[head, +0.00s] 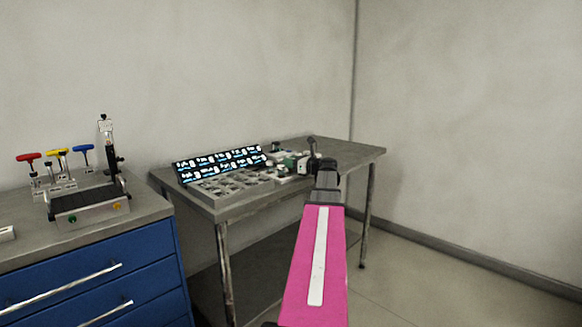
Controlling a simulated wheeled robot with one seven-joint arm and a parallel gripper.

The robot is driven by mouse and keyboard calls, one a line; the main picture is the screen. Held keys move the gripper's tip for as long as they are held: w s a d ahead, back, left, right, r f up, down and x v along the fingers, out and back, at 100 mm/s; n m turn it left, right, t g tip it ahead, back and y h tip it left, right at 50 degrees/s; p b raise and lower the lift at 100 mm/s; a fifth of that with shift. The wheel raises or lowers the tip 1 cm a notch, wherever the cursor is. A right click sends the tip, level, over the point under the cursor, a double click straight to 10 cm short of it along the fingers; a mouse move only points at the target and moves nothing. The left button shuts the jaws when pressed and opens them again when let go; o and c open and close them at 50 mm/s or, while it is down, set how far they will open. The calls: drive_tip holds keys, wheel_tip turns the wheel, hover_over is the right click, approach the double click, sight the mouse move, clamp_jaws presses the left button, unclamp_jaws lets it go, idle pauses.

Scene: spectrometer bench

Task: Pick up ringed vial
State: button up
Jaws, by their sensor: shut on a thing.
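My gripper (318,163) is at the end of my pink arm, over the right half of the grey table (365,153). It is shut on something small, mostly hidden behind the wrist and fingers. A small dark upright shape (311,142) shows at the fingers; I cannot tell if it is part of the gripper or a vial. No ring can be made out on any vial at this size. Small green and white items (290,163) lie just left of the gripper.
A grey tray with compartments (232,187) stands at the table's left front, below a lit label panel (220,162). A blue drawer cabinet (95,275) at left bears a device (90,203) and coloured T-handles (57,153). The table's right end is clear.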

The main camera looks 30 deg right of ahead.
wheel_tip(320, 180, up, 2)
drive_tip(key=shift+r, duration=0.25)
drive_tip(key=a+r, duration=0.7)
drive_tip(key=a, duration=0.4)
drive_tip(key=shift+a, duration=0.3)
drive_tip(key=shift+w, duration=0.1)
